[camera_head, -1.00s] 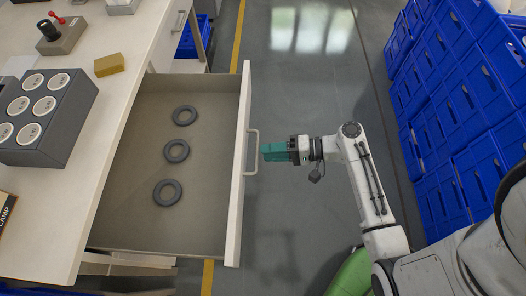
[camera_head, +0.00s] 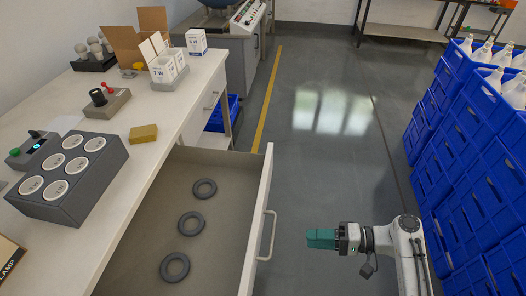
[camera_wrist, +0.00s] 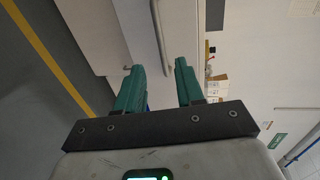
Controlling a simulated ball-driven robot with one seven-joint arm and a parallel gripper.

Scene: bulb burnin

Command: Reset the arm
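My gripper (camera_head: 322,238) is in the head view with its teal fingers pointing left, in the air to the right of the open drawer's handle (camera_head: 267,236) and apart from it. In the wrist view my gripper (camera_wrist: 160,82) shows two teal fingers spread apart with nothing between them. The drawer (camera_head: 256,222) is pulled out of the workbench (camera_head: 100,232). Three dark rings (camera_head: 205,188) lie in a row on its floor.
A grey block with several white sockets (camera_head: 72,208) and a yellow sponge-like block (camera_head: 143,133) stand on the bench. The floor (camera_head: 330,165) between bench and crates is clear.

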